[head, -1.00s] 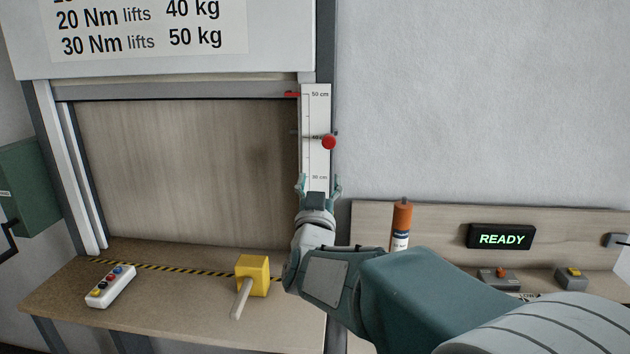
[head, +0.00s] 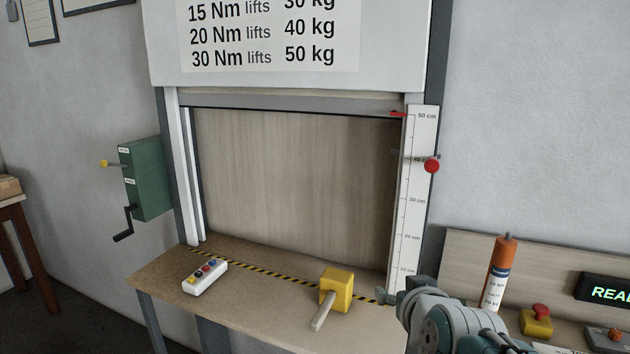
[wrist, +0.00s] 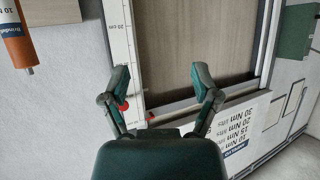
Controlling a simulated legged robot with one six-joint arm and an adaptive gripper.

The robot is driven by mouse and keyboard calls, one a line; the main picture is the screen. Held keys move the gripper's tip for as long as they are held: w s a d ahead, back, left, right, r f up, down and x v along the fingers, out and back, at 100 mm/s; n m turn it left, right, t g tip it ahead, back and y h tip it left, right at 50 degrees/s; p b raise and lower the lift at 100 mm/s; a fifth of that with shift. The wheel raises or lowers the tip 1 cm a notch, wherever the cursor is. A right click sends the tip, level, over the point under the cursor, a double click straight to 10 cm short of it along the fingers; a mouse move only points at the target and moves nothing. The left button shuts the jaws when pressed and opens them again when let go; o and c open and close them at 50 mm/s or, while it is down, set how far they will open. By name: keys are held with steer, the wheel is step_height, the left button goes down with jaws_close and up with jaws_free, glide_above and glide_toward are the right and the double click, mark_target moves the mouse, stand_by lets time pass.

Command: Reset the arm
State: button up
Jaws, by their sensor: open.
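My gripper (wrist: 160,82) is open and empty in the wrist view, its two fingers spread apart. The wrist view looks upside down towards the shutter opening (wrist: 180,45), with the ruler (wrist: 117,35) by the left finger. The red knob (head: 432,166) sits near the 40 cm mark. A red pointer (head: 397,114) is near 50 cm.
A yellow mallet (head: 336,290) and a white button box (head: 205,277) lie on the bench. A green crank box (head: 146,180) is on the left wall. An orange cylinder (head: 498,275), a red-button box (head: 537,318) and a READY display (head: 609,289) are at right.

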steer(key=s+d+f+g, duration=0.1)
steer(key=s+f+g, duration=0.2)
steer(key=s, duration=0.5)
steer(key=s+f+g, duration=0.4)
steer(key=s+f, duration=0.1)
steer(key=s, duration=0.4)
steer(key=shift+d+f+h, duration=0.15)
steer(key=shift+d+h, duration=0.15)
steer(key=shift+d, duration=0.05)
steer(key=shift+s, duration=0.1)
steer(key=c, duration=0.3)
steer(key=shift+d, duration=0.15)
